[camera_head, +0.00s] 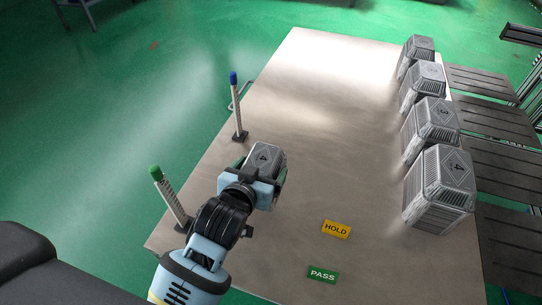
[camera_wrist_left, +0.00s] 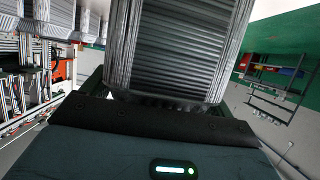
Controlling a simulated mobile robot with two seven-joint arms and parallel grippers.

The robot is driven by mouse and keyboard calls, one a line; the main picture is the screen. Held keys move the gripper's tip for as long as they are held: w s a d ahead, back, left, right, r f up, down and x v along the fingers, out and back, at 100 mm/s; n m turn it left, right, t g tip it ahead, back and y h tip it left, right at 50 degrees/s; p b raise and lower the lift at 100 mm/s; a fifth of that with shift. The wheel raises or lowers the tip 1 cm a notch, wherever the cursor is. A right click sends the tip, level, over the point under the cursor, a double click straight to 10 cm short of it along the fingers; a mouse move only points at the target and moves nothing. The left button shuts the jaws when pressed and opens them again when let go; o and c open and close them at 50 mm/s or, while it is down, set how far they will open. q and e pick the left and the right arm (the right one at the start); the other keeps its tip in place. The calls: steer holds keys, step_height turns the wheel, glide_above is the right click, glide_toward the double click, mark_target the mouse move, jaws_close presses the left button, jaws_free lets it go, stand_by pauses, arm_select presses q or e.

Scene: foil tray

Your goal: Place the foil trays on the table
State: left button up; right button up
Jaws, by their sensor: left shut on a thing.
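My left gripper (camera_head: 261,172) is shut on a grey ribbed stack of foil trays (camera_head: 266,156) with a dark 4 on its top. The held stack is near the left side of the metal table (camera_head: 320,130); I cannot tell if it touches the tabletop. In the left wrist view the ribbed side of the held stack (camera_wrist_left: 180,45) fills the middle, upright between the fingers. Several similar foil tray stacks (camera_head: 439,185) stand in a row along the table's right edge, one marked 3. My right gripper is not in view.
Two posts, one blue-topped (camera_head: 237,108) and one green-topped (camera_head: 172,198), stand at the table's left edge. A yellow HOLD label (camera_head: 336,229) and a green PASS label (camera_head: 322,275) lie on the near part. Dark slatted surfaces (camera_head: 497,119) adjoin the right side. The table's middle is clear.

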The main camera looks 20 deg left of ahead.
arm_select(q)
step_height(320, 180, down, 5)
steer(key=shift+r+b, duration=0.1)
steer(key=shift+b, duration=0.45)
steer(key=shift+f, duration=0.4)
step_height(320, 180, down, 3)
steer(key=shift+f+b, duration=0.2)
steer(key=shift+b, duration=0.45)
steer(key=shift+f, duration=0.2)
steer(key=o, duration=0.9)
steer(key=shift+f, duration=0.1)
steer(key=shift+o, duration=0.2)
